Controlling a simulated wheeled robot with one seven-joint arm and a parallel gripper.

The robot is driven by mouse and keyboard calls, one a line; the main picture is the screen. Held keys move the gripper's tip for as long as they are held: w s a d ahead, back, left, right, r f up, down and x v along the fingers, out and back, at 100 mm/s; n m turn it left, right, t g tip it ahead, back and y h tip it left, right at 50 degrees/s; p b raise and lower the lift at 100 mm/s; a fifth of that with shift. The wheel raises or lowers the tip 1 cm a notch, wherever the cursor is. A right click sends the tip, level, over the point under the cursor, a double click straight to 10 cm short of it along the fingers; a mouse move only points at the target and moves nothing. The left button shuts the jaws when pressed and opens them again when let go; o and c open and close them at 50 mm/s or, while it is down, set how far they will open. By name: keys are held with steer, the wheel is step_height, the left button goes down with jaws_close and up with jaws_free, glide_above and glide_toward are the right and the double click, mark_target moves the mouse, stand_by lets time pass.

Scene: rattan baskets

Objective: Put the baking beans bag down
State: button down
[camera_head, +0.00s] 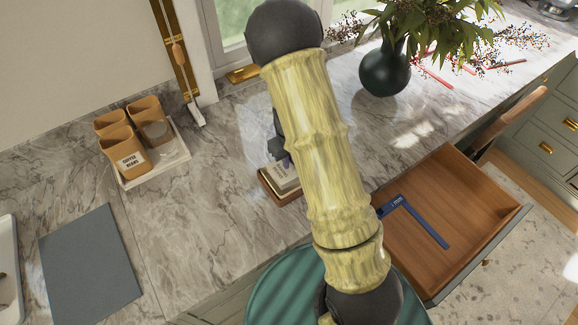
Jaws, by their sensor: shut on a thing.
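A small cream bag with dark lettering, which I take to be the baking beans bag (284,174), shows at the centre just left of my pale yellow arm. Its lettering is too small to read. My dark gripper (279,150) is mostly hidden behind my arm and is shut on the bag from above. The bag is at a brown wooden base or tray (284,197) on the marble counter (215,190). I cannot tell whether the bag touches it. The right side of both is hidden by my arm.
A white tray (155,170) with several tan containers, one labelled coffee beans, stands at left. A grey mat (90,265) lies front left. A dark vase (385,70) stands back right. An open wooden drawer (465,215) holds a blue angled item (425,222). Counter left of the bag is clear.

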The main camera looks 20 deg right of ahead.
steer(key=shift+f+p, duration=0.35)
steer(key=shift+f, duration=1.45)
steer(key=shift+f, duration=0.15)
steer(key=c, duration=1.5)
jaws_free()
step_height(320, 180, up, 12)
steer(key=shift+r+b, duration=0.15)
steer(key=shift+b, duration=0.9)
